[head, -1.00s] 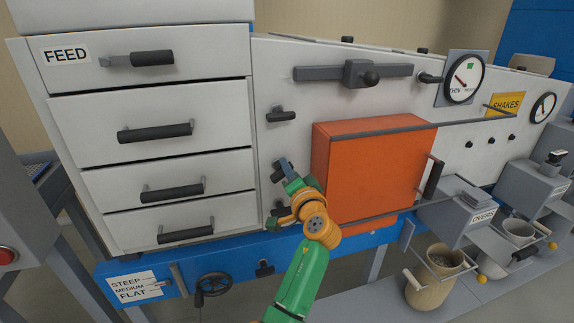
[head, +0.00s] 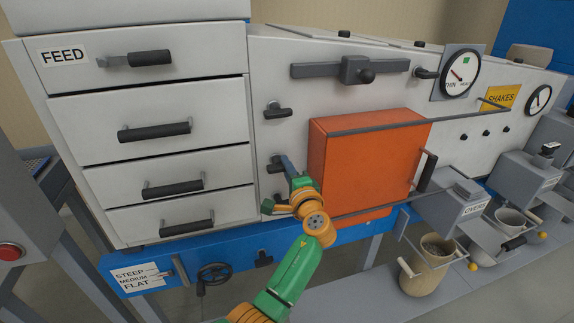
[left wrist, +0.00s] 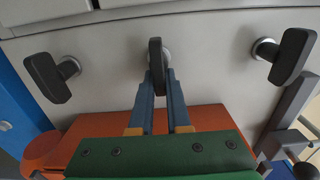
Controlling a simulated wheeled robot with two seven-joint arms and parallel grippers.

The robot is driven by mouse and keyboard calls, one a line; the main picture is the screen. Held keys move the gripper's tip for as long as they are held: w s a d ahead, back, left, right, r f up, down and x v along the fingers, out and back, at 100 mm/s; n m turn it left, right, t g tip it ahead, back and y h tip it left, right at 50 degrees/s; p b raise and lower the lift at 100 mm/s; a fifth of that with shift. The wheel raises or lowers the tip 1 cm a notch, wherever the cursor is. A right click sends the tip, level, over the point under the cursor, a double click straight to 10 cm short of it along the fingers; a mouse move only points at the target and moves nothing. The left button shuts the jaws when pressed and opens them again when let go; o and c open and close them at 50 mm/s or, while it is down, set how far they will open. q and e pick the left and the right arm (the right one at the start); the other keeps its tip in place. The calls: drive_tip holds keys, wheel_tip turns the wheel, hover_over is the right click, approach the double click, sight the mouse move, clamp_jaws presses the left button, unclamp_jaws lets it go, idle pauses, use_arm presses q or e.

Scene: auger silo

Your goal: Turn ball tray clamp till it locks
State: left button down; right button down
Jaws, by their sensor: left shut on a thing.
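Three dark clamp handles sit in a column on the white panel, left of the orange box (head: 365,165). The upper one (head: 278,112) is clear of my arm and lies roughly level. My left gripper (head: 281,163) reaches the middle clamp (head: 272,167), which it partly hides. In the left wrist view, the two blue-grey fingers (left wrist: 158,82) are shut on the dark middle clamp handle (left wrist: 155,55), one on each side. The lower clamp (head: 267,205) is partly behind my gripper. Outer clamps flank it in the left wrist view (left wrist: 48,77). No label names the clamps. My right gripper is out of view.
The orange box stands out from the panel close to the right of my gripper. Drawers with dark handles (head: 155,132) are at the left. A blue beam (head: 190,260) with a handwheel (head: 214,276) runs below. Buckets (head: 425,265) stand at the lower right.

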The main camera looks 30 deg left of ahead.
use_arm(q)
drive_tip(key=shift+s+f, duration=0.1)
drive_tip(key=shift+f, duration=0.25)
drive_tip(key=c, duration=0.9)
unclamp_jaws()
drive_tip(key=shift+a+r, duration=0.1)
drive_tip(key=shift+r, duration=0.1)
drive_tip(key=b+v, duration=0.1)
drive_tip(key=v, duration=0.6)
drive_tip(key=shift+s+b, duration=0.1)
drive_tip(key=shift+b, duration=0.25)
